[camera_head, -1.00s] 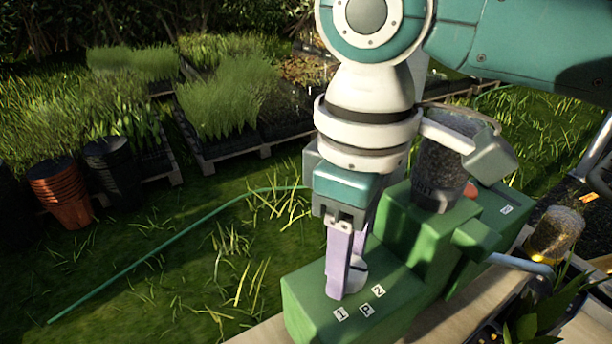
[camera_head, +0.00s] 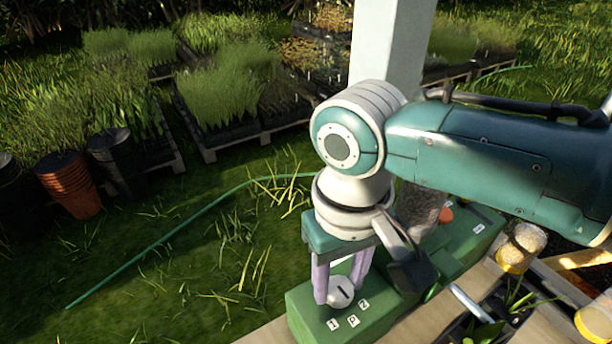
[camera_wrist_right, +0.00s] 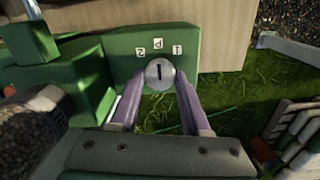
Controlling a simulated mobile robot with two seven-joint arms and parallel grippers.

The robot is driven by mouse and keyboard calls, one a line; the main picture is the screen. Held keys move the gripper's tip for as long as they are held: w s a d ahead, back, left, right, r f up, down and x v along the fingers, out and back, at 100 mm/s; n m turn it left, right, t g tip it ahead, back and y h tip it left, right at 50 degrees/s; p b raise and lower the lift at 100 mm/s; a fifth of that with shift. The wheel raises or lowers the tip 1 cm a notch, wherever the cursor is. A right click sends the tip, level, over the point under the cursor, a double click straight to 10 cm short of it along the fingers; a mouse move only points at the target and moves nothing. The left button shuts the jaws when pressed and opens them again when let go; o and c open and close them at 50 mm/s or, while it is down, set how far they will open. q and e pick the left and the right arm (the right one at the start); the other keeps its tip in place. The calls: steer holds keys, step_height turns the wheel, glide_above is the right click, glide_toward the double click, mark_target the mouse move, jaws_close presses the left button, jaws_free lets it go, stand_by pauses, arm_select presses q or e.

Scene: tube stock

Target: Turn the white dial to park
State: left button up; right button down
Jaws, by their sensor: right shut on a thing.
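The white dial (camera_head: 341,292) sits on the top of a green box (camera_head: 381,317) and also shows in the right wrist view (camera_wrist_right: 160,74). Small white tiles on the box read 1 (camera_wrist_right: 177,50), P (camera_wrist_right: 158,43) and 2 (camera_wrist_right: 140,52). The dark line on the dial points toward the P tile in the wrist view. My right gripper (camera_head: 340,285) has its two lilac fingers on opposite sides of the dial, shut on it. The fingers cover part of the dial's edges. My left gripper is in neither view.
The green machine's body carries a dark hopper (camera_head: 418,210) and a red button (camera_head: 446,215) behind my right wrist. A pale post (camera_head: 388,45) stands behind my arm. Jars (camera_head: 521,249) and a plant tray are at the right. Grass lies left of the box.

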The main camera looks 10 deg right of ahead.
mark_target(337, 289)
stand_by(0.6)
steer(key=shift+c, duration=1.9)
jaws_free()
step_height(337, 289, up, 10)
steer(key=p, duration=0.2)
steer(key=s+a+f+t+y, duration=0.1)
steer(key=s+a+f+y, duration=0.15)
steer(key=s, duration=0.55)
steer(key=s+d+r+t+h, duration=0.2)
steer(key=s+d+t, duration=0.1)
steer(key=s+d, duration=0.65)
step_height(337, 289, up, 38)
steer(key=w+d+p, duration=0.1)
steer(key=d+p, duration=0.1)
steer(key=p, duration=3.5)
steer(key=shift+f, duration=0.25)
